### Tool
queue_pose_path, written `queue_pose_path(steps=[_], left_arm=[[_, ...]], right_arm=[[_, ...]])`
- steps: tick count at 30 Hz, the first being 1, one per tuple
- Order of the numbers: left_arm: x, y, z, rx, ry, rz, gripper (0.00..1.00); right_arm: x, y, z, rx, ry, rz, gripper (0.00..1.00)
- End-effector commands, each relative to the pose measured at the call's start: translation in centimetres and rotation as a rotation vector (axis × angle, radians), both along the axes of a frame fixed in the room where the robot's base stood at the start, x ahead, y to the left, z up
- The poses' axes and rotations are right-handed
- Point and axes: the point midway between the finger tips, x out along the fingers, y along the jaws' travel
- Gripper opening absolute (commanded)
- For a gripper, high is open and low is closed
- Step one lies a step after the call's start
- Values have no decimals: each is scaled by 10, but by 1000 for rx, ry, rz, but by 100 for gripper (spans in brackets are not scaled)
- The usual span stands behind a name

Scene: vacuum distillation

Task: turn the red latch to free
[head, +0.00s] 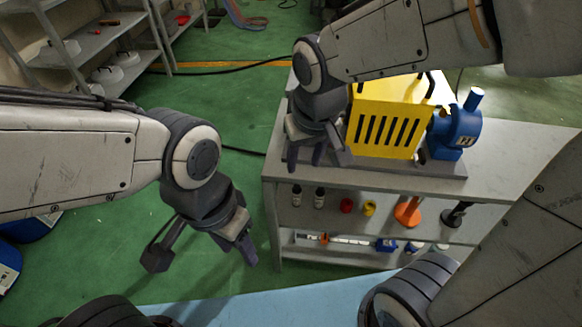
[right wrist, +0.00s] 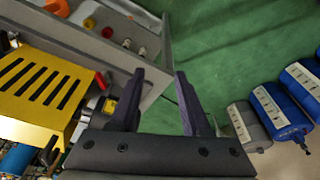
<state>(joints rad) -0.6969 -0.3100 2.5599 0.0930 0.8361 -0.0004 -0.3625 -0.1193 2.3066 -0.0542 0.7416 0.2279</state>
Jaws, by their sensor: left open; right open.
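My right gripper (head: 325,155) is open and empty at the left side of the housing, partly hiding the area there. In the right wrist view, its two dark fingers (right wrist: 160,85) are apart with nothing between them, and the yellow housing (right wrist: 40,90) is to their left. My left gripper (head: 243,243) is open and empty over the green floor, left of the table.
The grey table (head: 520,165) has a lower shelf with small bottles (head: 320,198), a red item (head: 346,205), a yellow item (head: 370,207) and an orange one (head: 408,211). Shelving (head: 90,50) stands at back left. Blue containers (right wrist: 268,108) stand on the floor. Floor left of the table is open.

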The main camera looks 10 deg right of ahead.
Motion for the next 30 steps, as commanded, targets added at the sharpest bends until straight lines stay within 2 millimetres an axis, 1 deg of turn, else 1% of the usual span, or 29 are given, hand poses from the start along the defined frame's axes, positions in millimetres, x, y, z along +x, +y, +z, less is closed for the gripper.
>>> queue_pose_path(steps=[1, 9, 15, 21, 29, 30], left_arm=[[0, 0, 7, 0, 0, 0, 50], [0, 0, 25, 0, 0, 0, 50], [0, 0, 34, 0, 0, 0, 50], [0, 0, 36, 0, 0, 0, 50], [0, 0, 36, 0, 0, 0, 50], [0, 0, 36, 0, 0, 0, 50]], right_arm=[[-9, 5, 5, 1, 11, 30, 48], [-57, 25, 15, 1, 69, 188, 48], [-84, 32, 18, 0, 103, 273, 48], [-95, 34, 19, 0, 117, 309, 48], [-96, 34, 18, 1, 118, 311, 48], [-96, 34, 18, 1, 118, 311, 40]])
